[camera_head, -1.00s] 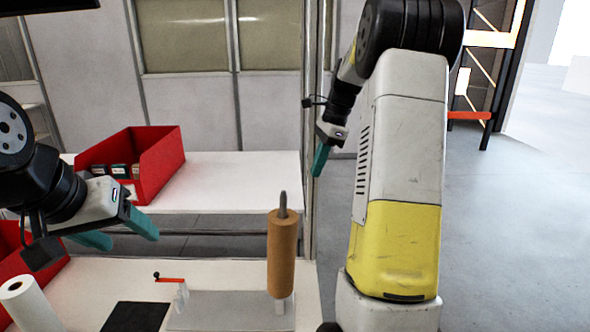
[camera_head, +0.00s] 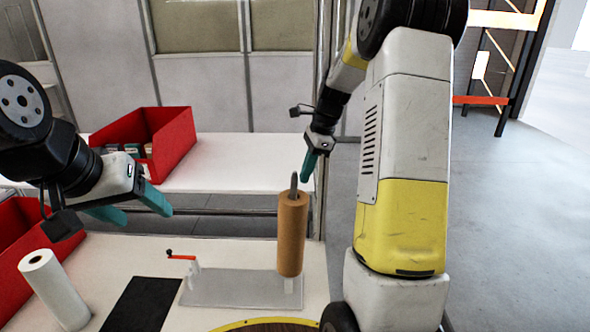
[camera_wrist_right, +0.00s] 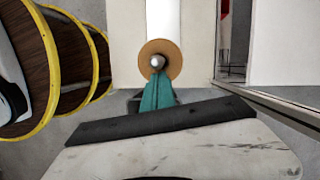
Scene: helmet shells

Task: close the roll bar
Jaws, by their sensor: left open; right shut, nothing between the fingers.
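The roll bar stands upright, carrying a brown roll (camera_head: 291,235), with its grey tip (camera_head: 294,182) sticking out above the roll. A grey plate (camera_head: 232,290) lies at its foot, with a small bracket and red lever (camera_head: 181,257) at the plate's far left. My right gripper (camera_head: 308,168) is shut and empty, close to the bar's tip. The right wrist view looks along the roll (camera_wrist_right: 174,49) end-on, with the teal fingers (camera_wrist_right: 157,85) just beside the round tip; contact cannot be told. My left gripper (camera_head: 147,212) is open and empty, to the left above the table.
A red bin (camera_head: 172,145) with boxes stands on the back table. Another red bin (camera_head: 20,250), a white roll (camera_head: 55,290) and a black mat (camera_head: 140,305) are on the left. A yellow-rimmed round brown thing (camera_head: 265,325) shows at the bottom edge. The plate's surface is clear.

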